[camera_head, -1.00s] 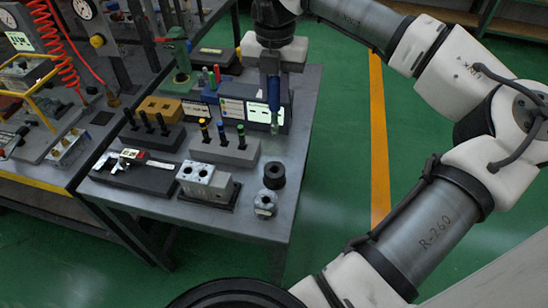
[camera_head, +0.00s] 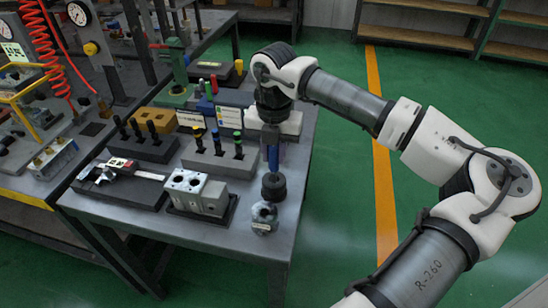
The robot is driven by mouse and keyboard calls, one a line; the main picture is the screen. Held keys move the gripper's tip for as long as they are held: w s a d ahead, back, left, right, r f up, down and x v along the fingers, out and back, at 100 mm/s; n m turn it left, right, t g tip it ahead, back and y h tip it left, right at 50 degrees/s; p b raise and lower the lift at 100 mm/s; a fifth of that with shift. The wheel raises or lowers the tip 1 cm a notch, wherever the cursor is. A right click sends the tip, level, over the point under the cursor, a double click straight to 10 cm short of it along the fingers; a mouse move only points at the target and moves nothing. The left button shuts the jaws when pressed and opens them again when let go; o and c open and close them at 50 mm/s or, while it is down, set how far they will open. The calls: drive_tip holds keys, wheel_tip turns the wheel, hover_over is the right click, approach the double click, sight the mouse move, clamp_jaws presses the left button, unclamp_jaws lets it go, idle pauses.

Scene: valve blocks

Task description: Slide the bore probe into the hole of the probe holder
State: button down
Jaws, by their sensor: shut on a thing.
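The bore probe (camera_head: 273,157) is a thin upright tool with a blue handle. My gripper (camera_head: 272,138) is shut on its upper part, near the table's right edge. The probe holder (camera_head: 274,187), a short black round piece, stands on the table directly below. The probe's blue part ends just above the holder's top, and its silver lower end does not show. It looks lined up with the hole, with the lower end in or behind the holder; the depth is hard to tell.
A silver hex piece (camera_head: 264,217) stands just in front of the holder. Left of it are a two-hole metal block (camera_head: 198,193), a grey stand (camera_head: 218,160) with coloured-top pins and a caliper (camera_head: 125,170) on a black block. The floor right of the table is clear.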

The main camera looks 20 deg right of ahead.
drive_tip(key=shift+f, duration=0.25)
drive_tip(key=c, duration=1.2)
unclamp_jaws()
drive_tip(key=shift+r, duration=0.1)
drive_tip(key=shift+r, duration=0.1)
wheel_tip(320, 180, up, 12)
drive_tip(key=shift+r+b, duration=0.1)
drive_tip(key=shift+b, duration=0.6)
